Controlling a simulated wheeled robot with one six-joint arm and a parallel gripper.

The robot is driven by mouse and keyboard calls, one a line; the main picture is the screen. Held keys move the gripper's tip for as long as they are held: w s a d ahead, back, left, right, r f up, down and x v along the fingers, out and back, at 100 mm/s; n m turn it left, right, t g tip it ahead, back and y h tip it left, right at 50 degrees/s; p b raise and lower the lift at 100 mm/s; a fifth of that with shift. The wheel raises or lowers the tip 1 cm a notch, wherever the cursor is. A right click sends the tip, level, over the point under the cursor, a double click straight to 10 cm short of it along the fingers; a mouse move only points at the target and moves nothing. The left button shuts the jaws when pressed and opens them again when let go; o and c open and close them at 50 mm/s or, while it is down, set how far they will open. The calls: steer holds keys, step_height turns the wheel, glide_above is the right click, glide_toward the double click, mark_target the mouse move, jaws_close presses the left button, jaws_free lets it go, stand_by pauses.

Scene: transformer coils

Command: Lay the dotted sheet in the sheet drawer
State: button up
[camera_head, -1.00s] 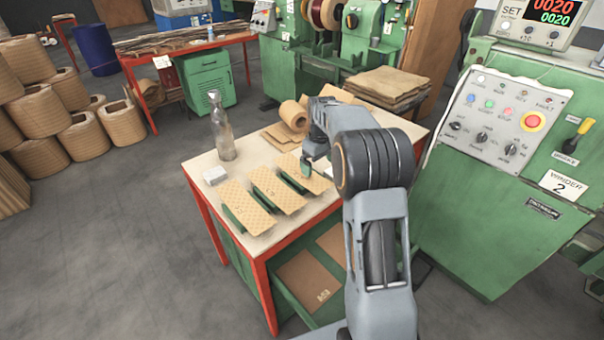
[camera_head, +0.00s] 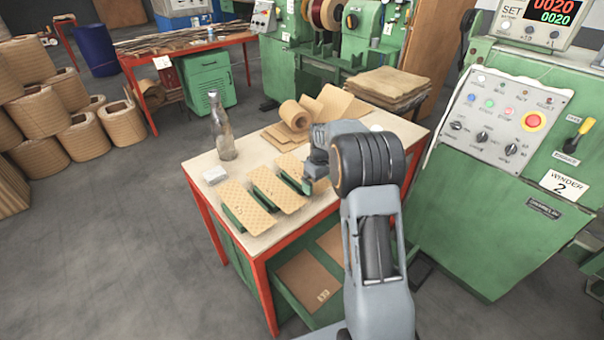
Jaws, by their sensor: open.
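Three tan sheets with a dotted-looking surface rest side by side on green supports on the workbench: a left one (camera_head: 245,207), a middle one (camera_head: 277,188) and a right one (camera_head: 291,165). At this size I cannot tell which pattern each carries. My gripper (camera_head: 308,188) is at the right sheet's near end, partly covering it; its fingers are small and mostly hidden by my wrist. I see nothing held in it. The open drawer (camera_head: 283,309) below the bench's front holds flat brown sheets (camera_head: 310,277), one with a pale marking. My arm hides the drawer's right part.
A glass bottle (camera_head: 222,127) and a small white block (camera_head: 215,175) stand on the bench (camera_head: 203,163) at left. A tan roll (camera_head: 294,115) and loose sheets lie behind. A green winder cabinet (camera_head: 500,180) stands close on the right.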

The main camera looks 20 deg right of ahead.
steer(key=c, duration=0.8)
